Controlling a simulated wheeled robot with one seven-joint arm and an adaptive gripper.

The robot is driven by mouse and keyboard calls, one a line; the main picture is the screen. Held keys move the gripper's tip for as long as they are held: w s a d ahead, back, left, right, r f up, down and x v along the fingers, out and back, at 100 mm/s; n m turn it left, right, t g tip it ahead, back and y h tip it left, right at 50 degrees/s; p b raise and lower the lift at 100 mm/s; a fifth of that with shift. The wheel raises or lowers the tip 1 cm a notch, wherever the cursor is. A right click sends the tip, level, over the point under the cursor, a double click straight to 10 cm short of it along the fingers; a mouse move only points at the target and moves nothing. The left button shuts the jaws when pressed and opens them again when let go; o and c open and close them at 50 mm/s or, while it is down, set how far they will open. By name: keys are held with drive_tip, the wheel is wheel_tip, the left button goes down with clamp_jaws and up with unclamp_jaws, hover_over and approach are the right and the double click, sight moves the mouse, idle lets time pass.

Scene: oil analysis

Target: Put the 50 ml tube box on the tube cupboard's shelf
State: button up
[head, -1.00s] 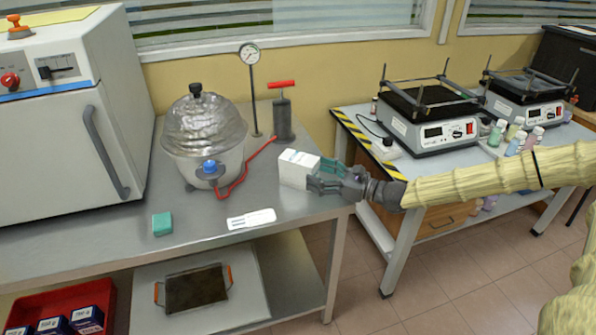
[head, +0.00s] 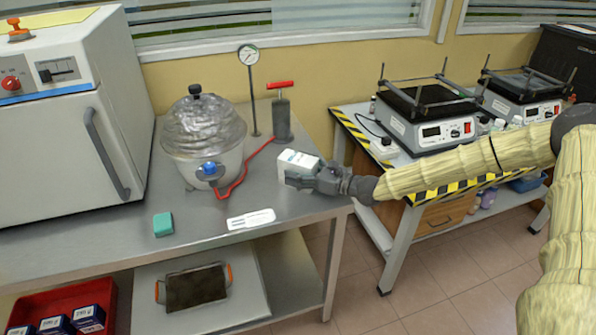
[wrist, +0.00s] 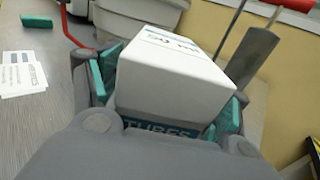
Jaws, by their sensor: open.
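The white tube box (head: 298,162) stands on the grey steel bench near its right edge. It also shows in the wrist view (wrist: 172,75), with part of the word "TUBES" on its near face. My gripper (head: 306,180) is at the box from the right and front. In the wrist view my gripper (wrist: 165,100) is open, with its green-padded fingers on both sides of the box. Whether the pads touch the box cannot be told. The tube cupboard cannot be made out in these views.
A glass desiccator (head: 205,135) with a red hose stands left of the box, and a hand pump (head: 282,115) behind it. A white label card (head: 251,219) and a green block (head: 163,224) lie on the bench. A white oven (head: 60,140) fills the left.

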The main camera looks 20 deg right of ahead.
sight(298, 158)
drive_tip(key=c, duration=1.3)
drive_tip(key=shift+r, duration=0.1)
drive_tip(key=shift+r, duration=0.55)
wheel_tip(298, 158, up, 2)
drive_tip(key=shift+r+b, duration=0.15)
drive_tip(key=shift+b, duration=0.3)
drive_tip(key=shift+s+d+r+b, duration=0.1)
drive_tip(key=shift+s+r+b, duration=0.15)
drive_tip(key=shift+s, duration=2.4)
drive_tip(key=shift+s+d+r+b, duration=0.15)
drive_tip(key=shift+s+r, duration=0.1)
drive_tip(key=shift+s, duration=2.45)
drive_tip(key=shift+s+r+b, duration=0.2)
drive_tip(key=shift+s+r, duration=0.05)
drive_tip(key=shift+s, duration=2.4)
